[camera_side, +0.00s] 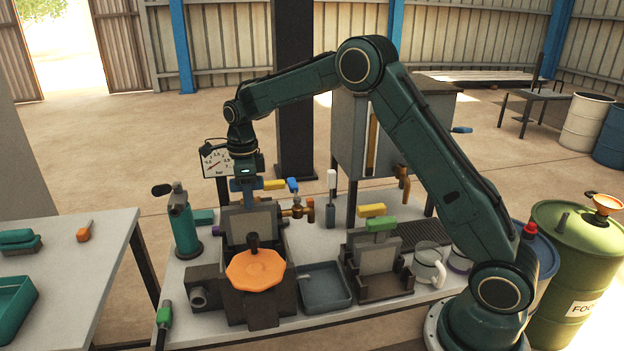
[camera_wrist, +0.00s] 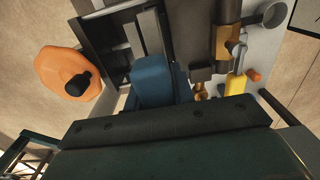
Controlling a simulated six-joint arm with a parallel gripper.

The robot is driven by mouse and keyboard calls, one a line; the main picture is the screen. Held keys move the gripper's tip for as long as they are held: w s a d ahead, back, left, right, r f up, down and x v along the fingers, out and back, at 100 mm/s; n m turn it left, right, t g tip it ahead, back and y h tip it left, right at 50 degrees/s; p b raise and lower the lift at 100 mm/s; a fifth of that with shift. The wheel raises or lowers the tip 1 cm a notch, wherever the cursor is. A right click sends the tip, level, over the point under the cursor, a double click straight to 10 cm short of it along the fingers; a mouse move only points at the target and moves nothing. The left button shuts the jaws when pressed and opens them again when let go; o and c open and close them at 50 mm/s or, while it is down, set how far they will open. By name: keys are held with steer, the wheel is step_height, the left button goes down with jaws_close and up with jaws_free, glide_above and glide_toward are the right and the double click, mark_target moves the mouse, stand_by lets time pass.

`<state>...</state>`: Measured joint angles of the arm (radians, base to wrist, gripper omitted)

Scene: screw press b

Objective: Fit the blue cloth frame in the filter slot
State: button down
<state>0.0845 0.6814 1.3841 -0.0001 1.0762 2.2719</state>
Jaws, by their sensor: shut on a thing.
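The blue cloth frame shows its blue grip (camera_side: 245,190) in the side view, with a pale panel below it over the press (camera_side: 262,312). My gripper (camera_side: 246,182) is shut on the blue grip, above the rear part of the press. In the wrist view the blue grip (camera_wrist: 155,82) is in front of my gripper, beside the dark rails of the press (camera_wrist: 108,48).
A rack (camera_side: 385,287) to the right holds a green-gripped frame (camera_side: 380,225) and a yellow-gripped one (camera_side: 372,210). A grey tray (camera_side: 325,289) lies between rack and press. A brass tap (camera_side: 298,210) and yellow handle (camera_side: 275,185) are close right of my gripper. A green pump (camera_side: 183,228) stands left.

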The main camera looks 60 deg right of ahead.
mark_target(252, 225)
steer(key=shift+f, duration=4.45)
stand_by(1.0)
steer(key=shift+r, duration=0.1)
steer(key=shift+r, duration=0.5)
stand_by(0.4)
steer(key=shift+f, duration=0.6)
stand_by(0.5)
steer(key=c, duration=1.1)
jaws_free()
steer(key=shift+f, duration=0.1)
